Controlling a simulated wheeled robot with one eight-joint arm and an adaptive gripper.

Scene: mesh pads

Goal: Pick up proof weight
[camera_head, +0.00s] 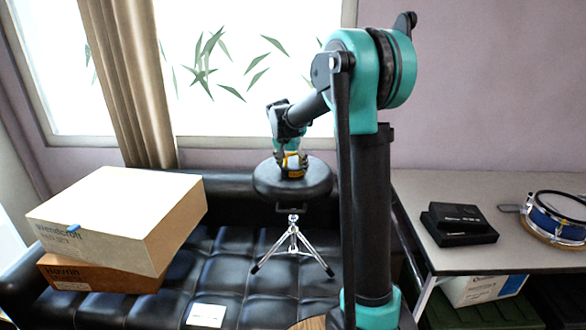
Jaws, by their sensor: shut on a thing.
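A small gold-coloured thing, which I take to be the proof weight (292,169), is at the black round seat of a stool (318,186). My gripper (291,168) reaches down over the seat and is shut on this thing. The fingers cover part of it, and the picture is too small to tell whether it touches the seat.
The stool's chrome tripod (292,244) stands on a black tufted sofa (225,255). Stacked boxes (120,215) are at the left. A grey table (430,190) at the right holds a black case (458,224) and a blue drum (558,217).

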